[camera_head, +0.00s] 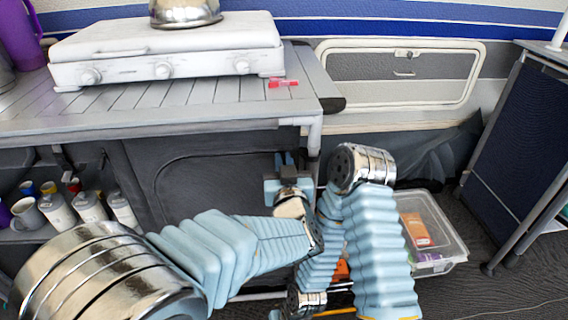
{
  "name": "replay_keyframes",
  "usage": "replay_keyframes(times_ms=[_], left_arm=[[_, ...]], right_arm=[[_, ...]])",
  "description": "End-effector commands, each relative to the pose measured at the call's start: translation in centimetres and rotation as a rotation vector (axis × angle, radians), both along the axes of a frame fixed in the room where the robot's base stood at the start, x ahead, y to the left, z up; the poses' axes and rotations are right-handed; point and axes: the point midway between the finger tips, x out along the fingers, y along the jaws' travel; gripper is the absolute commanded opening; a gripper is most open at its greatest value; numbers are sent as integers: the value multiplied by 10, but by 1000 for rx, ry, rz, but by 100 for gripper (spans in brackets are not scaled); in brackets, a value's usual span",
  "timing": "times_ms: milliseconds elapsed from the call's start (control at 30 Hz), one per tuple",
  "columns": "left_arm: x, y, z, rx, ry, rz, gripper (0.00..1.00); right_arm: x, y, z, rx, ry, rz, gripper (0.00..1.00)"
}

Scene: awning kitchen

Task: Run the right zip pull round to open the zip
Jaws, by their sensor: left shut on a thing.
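The dark grey fabric front (205,175) of the kitchen unit carries a curved zip line (200,156) that arches along the top and down the left side of its door panel. My left gripper (285,163) is at the upper right of this panel, near the zip line's right end. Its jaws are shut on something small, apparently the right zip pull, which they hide. My left arm covers the lower part of the panel. My right arm folds down on the right, and its gripper end near the bottom edge is too hidden to read.
A white stove (165,55) with a metal pot (185,12) stands on the slatted worktop (150,100). A red item (283,84) lies near its edge. Mugs and canisters (89,207) fill the left shelf. A clear bin (452,245) stands on the floor behind my right arm.

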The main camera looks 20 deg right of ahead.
Motion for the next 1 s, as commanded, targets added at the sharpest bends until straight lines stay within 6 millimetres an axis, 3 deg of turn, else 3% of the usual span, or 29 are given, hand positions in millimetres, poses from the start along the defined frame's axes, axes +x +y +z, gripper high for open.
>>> replay_keyframes(times_ms=[433,467,600,867,1000], left_arm=[[-2,-3,1,-1,-1,-8,0],[-2,-3,1,-1,-1,-9,16],[-2,-3,1,-1,-1,-7,37],[-1,-1,0,0,-1,-3,37],[-10,1,1,-1,-1,-5,37]], right_arm=[[0,0,0,0,0,0,47],[0,0,0,0,0,0,47],[0,0,0,0,0,0,47],[0,0,0,0,0,0,47],[0,0,-1,0,0,0,47]])
